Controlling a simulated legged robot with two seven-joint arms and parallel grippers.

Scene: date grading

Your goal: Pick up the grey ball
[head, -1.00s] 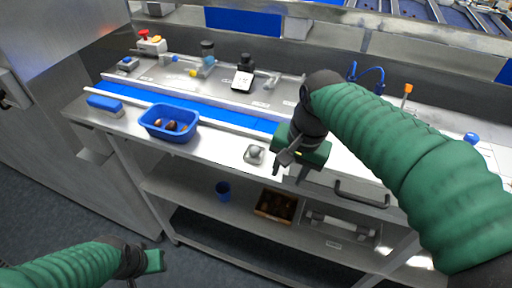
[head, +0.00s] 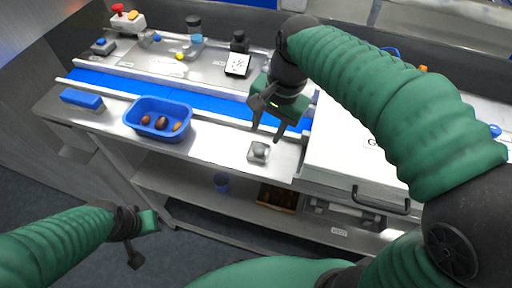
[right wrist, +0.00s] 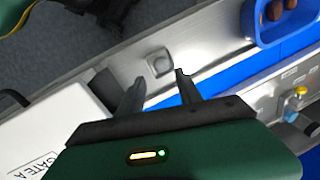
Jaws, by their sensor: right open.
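The grey ball (head: 259,147) sits on a small pale square holder (head: 252,158) near the front edge of the steel bench. It also shows in the right wrist view (right wrist: 159,64), just beyond the fingertips. My right gripper (head: 266,134) is open and empty, above and slightly behind the ball in the head view. In the right wrist view its fingertips (right wrist: 161,73) are spread, with the ball showing between and past them. They look apart from the ball. My left gripper (head: 140,236) hangs low at the left, away from the bench; its opening is unclear.
A blue bin (head: 163,104) with brown dates stands left of the ball. A blue conveyor strip (head: 205,103) runs behind. A white box (head: 345,150) stands close on the right.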

